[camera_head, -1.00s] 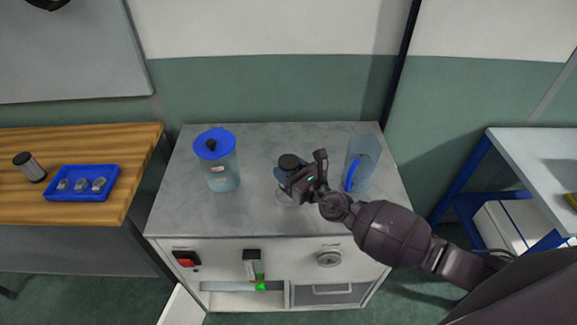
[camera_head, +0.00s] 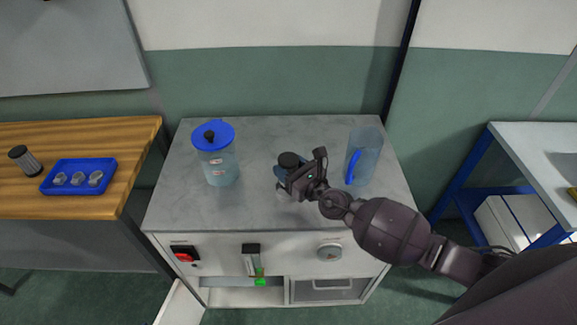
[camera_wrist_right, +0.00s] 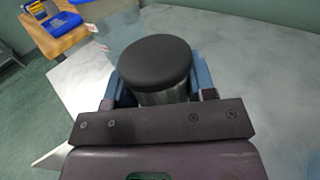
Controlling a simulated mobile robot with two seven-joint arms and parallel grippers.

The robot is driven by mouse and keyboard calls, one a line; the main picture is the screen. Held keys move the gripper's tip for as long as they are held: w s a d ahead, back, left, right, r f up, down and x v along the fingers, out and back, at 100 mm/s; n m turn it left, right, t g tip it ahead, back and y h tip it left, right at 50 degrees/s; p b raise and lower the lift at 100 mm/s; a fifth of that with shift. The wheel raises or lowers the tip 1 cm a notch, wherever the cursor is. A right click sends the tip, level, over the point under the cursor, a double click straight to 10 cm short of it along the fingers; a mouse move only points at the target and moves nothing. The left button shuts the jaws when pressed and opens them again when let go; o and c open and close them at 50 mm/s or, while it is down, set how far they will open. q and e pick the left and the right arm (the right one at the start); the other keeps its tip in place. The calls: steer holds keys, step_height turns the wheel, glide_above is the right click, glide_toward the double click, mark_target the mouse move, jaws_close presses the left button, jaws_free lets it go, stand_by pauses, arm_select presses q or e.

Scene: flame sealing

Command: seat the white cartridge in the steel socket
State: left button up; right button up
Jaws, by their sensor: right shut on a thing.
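My right gripper (camera_head: 288,176) is over the middle of the grey cabinet top. It is shut on a black-capped cylinder (camera_head: 289,159). In the right wrist view the black round cap (camera_wrist_right: 155,62) stands above a grey, metal-looking body between the blue fingers of the gripper (camera_wrist_right: 160,90). The cylinder looks roughly upright. Its lower end is hidden, so I cannot tell whether it touches the top. I cannot make out a white cartridge or a steel socket for certain. My left gripper is not in view.
A blue-lidded pitcher (camera_head: 218,165) stands left of the gripper and a clear jug (camera_head: 368,150) with a blue handle close on its right. A red button (camera_head: 185,255) and a dial (camera_head: 330,252) are on the cabinet front. The wooden table (camera_head: 120,145) holds a blue tray (camera_head: 78,190) and a dark-capped cylinder (camera_head: 25,160).

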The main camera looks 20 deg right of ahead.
steer(key=shift+f+b, duration=0.25)
steer(key=shift+b, duration=0.1)
stand_by(1.7)
steer(key=shift+f+b, duration=1.6)
steer(key=shift+b, duration=0.15)
stand_by(1.6)
steer(key=o, duration=1)
